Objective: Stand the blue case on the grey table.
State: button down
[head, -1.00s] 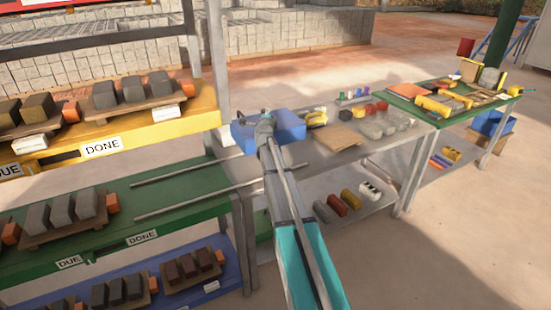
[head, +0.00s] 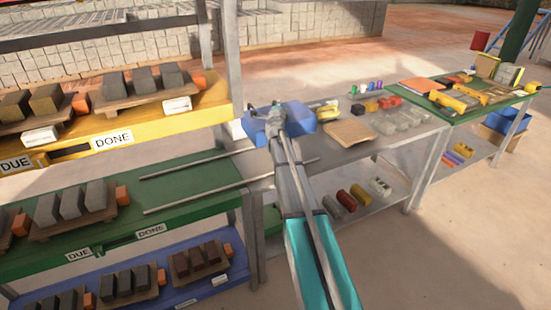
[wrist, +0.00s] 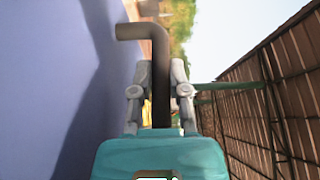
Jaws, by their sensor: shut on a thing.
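The blue case (head: 300,117) is at the left end of the grey table (head: 312,150) in the head view. My gripper (head: 277,118) is at the case, partly hiding its middle. In the wrist view, my gripper (wrist: 160,85) is shut on a dark bent handle (wrist: 159,60). The broad blue face of the case (wrist: 50,90) fills the left side, beside the fingers. I cannot tell whether the underside of the case touches the table.
A wooden board (head: 349,131), bricks (head: 392,101) and grey blocks (head: 405,119) lie on the table right of the case. A yellow shelf (head: 190,118) with a post (head: 233,60) stands close at left. A green table (head: 436,110) adjoins at right.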

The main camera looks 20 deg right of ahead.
jog(key=s+a, duration=0.9)
jog(key=a, duration=0.2)
jog(key=shift+s+f, duration=0.2)
jog(key=shift+s, duration=0.05)
jog(key=w+d+f+b, duration=0.1)
jog(key=w+d, duration=0.1)
jog(key=w+d+f+b, duration=0.3)
jog(key=w+d+b, duration=0.1)
jog(key=d, duration=0.1)
jog(key=shift+w+f, duration=0.25)
jog(key=shift+f, duration=0.05)
jog(key=shift+w+d+f+b, duration=0.35)
jog(key=shift+d+f+b, duration=0.1)
jog(key=shift+f+b, duration=0.3)
jog(key=shift+w+d+f+b, duration=0.4)
jog(key=shift+d+f+b, duration=0.1)
jog(key=shift+f+b, duration=0.25)
jog(key=shift+w+d+f+b, duration=0.35)
jog(key=shift+d+f+b, duration=0.1)
jog(key=shift+f+b, duration=0.25)
jog(key=shift+f, duration=0.15)
